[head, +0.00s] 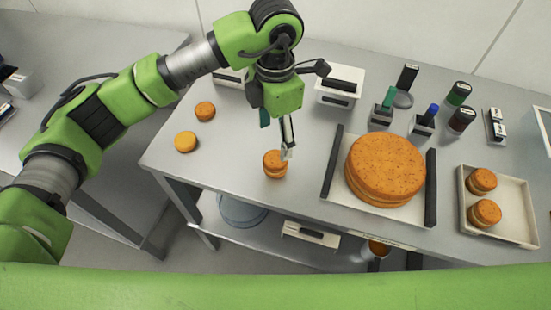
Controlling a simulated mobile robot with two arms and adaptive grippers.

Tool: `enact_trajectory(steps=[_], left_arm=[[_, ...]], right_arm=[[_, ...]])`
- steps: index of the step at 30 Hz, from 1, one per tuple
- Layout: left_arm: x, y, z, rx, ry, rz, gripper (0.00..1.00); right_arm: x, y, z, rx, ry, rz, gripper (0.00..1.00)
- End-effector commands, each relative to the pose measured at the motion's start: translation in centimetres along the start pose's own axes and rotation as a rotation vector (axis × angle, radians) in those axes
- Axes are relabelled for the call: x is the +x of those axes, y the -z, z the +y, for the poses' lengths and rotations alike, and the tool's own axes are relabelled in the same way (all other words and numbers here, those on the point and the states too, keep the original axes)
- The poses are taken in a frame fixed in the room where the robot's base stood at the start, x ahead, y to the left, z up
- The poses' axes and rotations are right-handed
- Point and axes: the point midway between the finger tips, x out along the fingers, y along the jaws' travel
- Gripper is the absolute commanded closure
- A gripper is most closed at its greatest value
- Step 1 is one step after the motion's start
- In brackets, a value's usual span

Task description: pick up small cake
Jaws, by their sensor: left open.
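A small orange-brown cake (274,165) stands near the front edge of the table, left of the large cake. My left gripper (278,143) is open and points down just above and behind this small cake; one finger's tip is close to its upper right side, and I cannot tell if it touches. Another small cake (205,111) and a yellower one (186,142) sit at the table's left end. Two more small cakes, one behind (482,180) and one in front (485,213), sit in a tray on the right. My right gripper is not in view.
A large round cake (385,167) sits on a white tray with black side bars (431,188). The pale tray (513,212) is further right. Dark jars (460,119) and small holders (421,127) stand behind. A white box (339,87) is at the back. A shelf (270,241) lies below.

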Motion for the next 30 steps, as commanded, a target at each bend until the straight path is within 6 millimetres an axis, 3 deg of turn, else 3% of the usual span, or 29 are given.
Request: enact_trajectory(steps=[7,15,20,24,30], left_arm=[[4.4,0.0,-0.1,-0.001,0.005,0.000,0.38],[6.3,-0.1,-0.2,0.001,0.006,-0.002,0.38],[8.5,0.0,-0.1,0.000,0.007,0.001,0.38],[10.4,-0.1,-0.1,0.000,0.005,-0.002,0.38],[10.9,-0.2,0.0,0.002,0.004,-0.004,0.38]], right_arm=[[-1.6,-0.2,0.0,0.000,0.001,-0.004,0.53],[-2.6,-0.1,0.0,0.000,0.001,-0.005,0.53],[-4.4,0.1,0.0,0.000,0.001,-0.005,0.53],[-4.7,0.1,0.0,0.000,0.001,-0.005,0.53],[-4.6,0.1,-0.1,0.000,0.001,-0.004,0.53]])
